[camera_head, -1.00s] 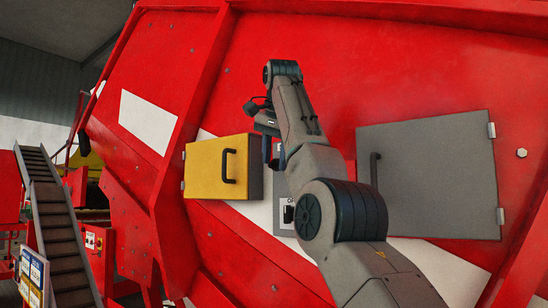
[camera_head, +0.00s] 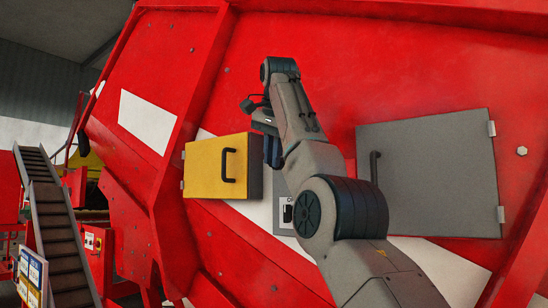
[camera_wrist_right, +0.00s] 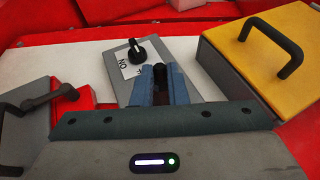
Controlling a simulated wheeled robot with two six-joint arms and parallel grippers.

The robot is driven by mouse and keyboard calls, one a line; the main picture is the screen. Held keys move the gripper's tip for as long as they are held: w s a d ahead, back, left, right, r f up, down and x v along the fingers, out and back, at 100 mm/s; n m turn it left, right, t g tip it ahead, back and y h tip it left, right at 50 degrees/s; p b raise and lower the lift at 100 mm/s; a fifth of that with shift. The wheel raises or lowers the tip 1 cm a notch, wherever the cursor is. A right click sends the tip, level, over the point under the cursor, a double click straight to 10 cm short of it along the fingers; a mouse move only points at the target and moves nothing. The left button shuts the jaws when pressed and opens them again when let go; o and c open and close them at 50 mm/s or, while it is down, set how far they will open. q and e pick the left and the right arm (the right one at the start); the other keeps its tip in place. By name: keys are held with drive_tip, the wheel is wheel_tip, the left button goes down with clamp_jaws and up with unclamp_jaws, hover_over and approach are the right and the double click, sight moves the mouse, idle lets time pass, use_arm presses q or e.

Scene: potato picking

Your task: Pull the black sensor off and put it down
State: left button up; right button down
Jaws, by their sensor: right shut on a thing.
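The black sensor (camera_wrist_right: 160,73) shows in the right wrist view as a small dark piece between the blue fingers of my right gripper (camera_wrist_right: 162,84). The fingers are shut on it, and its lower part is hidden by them. It is in front of a grey switch panel (camera_wrist_right: 118,82); I cannot tell whether it touches the panel. In the head view my right gripper (camera_head: 272,151) is just right of the yellow box, and my own arm hides the sensor. My left gripper is not in view.
The panel carries a black rotary knob (camera_wrist_right: 137,50) on a white label. A yellow box (camera_head: 216,166) with a black handle is at left, and a grey door (camera_head: 440,180) with a handle is at right. Sloping red machine walls (camera_head: 330,50) surround them.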

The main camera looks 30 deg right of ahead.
drive_tip(key=shift+s+a+b, duration=0.15)
drive_tip(key=shift+a+b, duration=0.15)
drive_tip(key=shift+a, duration=0.3)
drive_tip(key=shift+s+a+b, duration=0.15)
drive_tip(key=shift+a+b, duration=0.1)
drive_tip(key=shift+a, duration=0.35)
drive_tip(key=shift+s+a+f, duration=0.1)
drive_tip(key=shift+s, duration=0.05)
drive_tip(key=shift+s+a+b, duration=0.15)
drive_tip(key=shift+a+b, duration=0.15)
drive_tip(key=shift+a, duration=0.25)
drive_tip(key=shift+d, duration=0.2)
drive_tip(key=shift+a, duration=0.2)
